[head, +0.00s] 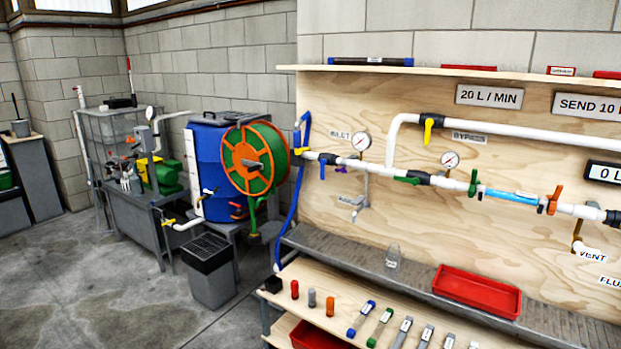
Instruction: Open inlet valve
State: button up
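The INLET label (340,135) is on the plywood panel, left of a round pressure gauge (361,141). Below it, a white pipe (380,168) runs to the right across the panel. Near its left end is a dark valve body (328,158) with a blue lever (322,171) that hangs down, across the pipe. A small purple handle (341,169) is just right of it. A yellow piece (302,151) is at the hose end, and a blue hose (296,215) drops from there. My gripper is not in view.
A grey ledge (345,254) runs below the panel, with a glass jar (393,255) and a red tray (477,290). A lower wooden shelf (300,311) holds several small cylinders. A blue barrel (213,165), hose reel (254,160) and grey bin (209,272) stand left. Floor at lower left is clear.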

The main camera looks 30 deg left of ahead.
aim_at(323, 162)
jog(key=u, duration=1.15)
jog(key=i, duration=1.15)
jog(key=z, duration=0.15)
